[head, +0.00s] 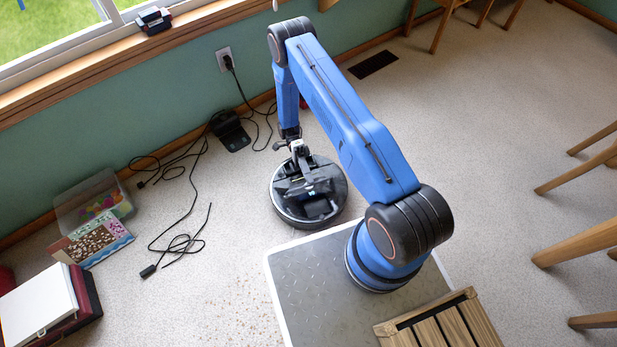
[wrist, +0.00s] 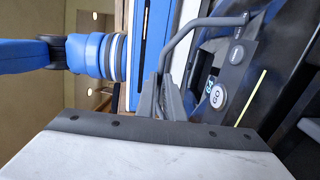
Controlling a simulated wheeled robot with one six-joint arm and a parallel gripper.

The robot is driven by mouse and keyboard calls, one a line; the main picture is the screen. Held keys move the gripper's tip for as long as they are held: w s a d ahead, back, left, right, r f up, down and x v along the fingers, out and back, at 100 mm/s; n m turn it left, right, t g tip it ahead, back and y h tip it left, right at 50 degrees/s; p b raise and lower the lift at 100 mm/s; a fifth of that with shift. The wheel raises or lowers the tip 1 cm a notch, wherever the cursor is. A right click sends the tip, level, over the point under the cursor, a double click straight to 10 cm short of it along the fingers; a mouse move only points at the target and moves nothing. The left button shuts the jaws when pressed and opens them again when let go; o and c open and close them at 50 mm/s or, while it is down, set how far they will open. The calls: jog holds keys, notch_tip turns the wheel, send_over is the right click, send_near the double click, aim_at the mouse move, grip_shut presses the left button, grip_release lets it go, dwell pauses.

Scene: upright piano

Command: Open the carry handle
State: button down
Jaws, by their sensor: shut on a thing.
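A round black robot vacuum (head: 332,208) sits on the carpet in the head view, below my arm's end. My gripper (head: 302,172) is over its upper side, and my wrist hides part of it. In the wrist view the vacuum's dark top carries a round GO button (wrist: 217,97). A grey bent bar, the carry handle (wrist: 205,22), stands out from that top. The grey fingers of my gripper (wrist: 168,98) are shut on the handle near its lower left end. The exact contact is partly hidden, and I cannot tell how far the handle is raised.
A black charging dock (head: 230,132) stands by the wall, with loose black cables (head: 180,170) on the carpet to its left. A clear plastic bin (head: 95,200) is farther left. Wooden chair legs (head: 580,240) are at the right. Carpet around the vacuum is mostly free.

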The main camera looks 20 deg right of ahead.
dwell(0.5)
jog(key=c, duration=1.9)
grip_release()
jog(key=shift+o, duration=0.2)
jog(key=w+r, duration=0.1)
jog(key=w, duration=1.6)
jog(key=shift+w+a, duration=0.2)
jog(key=shift+r, duration=0.1)
jog(key=shift+c, duration=0.3)
